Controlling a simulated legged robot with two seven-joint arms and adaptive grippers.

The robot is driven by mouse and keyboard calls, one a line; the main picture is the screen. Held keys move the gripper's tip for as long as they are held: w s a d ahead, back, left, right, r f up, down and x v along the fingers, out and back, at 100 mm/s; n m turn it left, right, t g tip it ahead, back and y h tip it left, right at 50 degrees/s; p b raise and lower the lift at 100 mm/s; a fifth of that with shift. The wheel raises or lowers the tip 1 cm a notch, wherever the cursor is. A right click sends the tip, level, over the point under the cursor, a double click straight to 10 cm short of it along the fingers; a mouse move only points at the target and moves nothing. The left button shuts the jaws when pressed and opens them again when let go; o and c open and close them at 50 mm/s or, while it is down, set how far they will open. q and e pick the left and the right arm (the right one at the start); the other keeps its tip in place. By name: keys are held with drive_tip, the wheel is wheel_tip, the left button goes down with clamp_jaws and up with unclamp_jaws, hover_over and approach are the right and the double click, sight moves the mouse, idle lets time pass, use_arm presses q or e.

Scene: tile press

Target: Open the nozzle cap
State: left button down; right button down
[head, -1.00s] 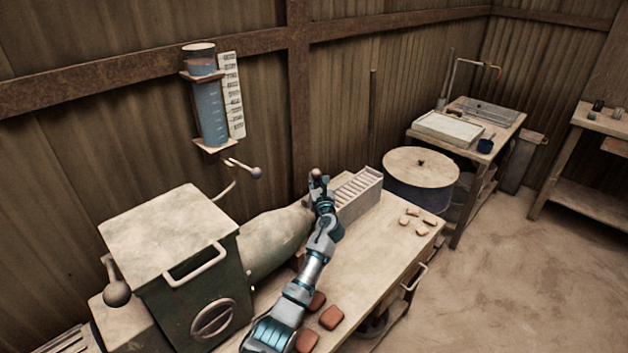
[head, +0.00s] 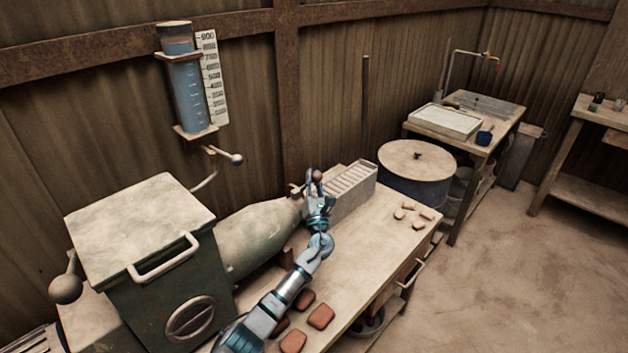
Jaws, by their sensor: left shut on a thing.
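The press has a dusty green box body (head: 175,285) and a tapered barrel (head: 262,235) that narrows toward the right. My left gripper (head: 317,187) is at the barrel's narrow end, shut on the nozzle cap's handle. A small brown round knob (head: 318,175) shows just above the fingers. The nozzle cap itself is mostly hidden behind my gripper, and I cannot tell how far it stands open. My right gripper is not in view.
A slatted rack (head: 352,190) stands right beside my gripper. Reddish blocks (head: 320,316) and small pale pieces (head: 408,210) lie on the bench (head: 365,250). A round lidded drum (head: 417,160) stands beyond it. A blue measuring cylinder (head: 186,95) hangs on the wall.

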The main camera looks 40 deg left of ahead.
use_arm(q)
drive_tip(key=shift+f, duration=0.1)
drive_tip(key=c, duration=1.2)
unclamp_jaws()
drive_tip(key=shift+s, duration=0.15)
drive_tip(key=shift+d+r, duration=0.1)
drive_tip(key=shift+r, duration=0.1)
wheel_tip(320, 180, up, 10)
drive_tip(key=shift+f, duration=0.1)
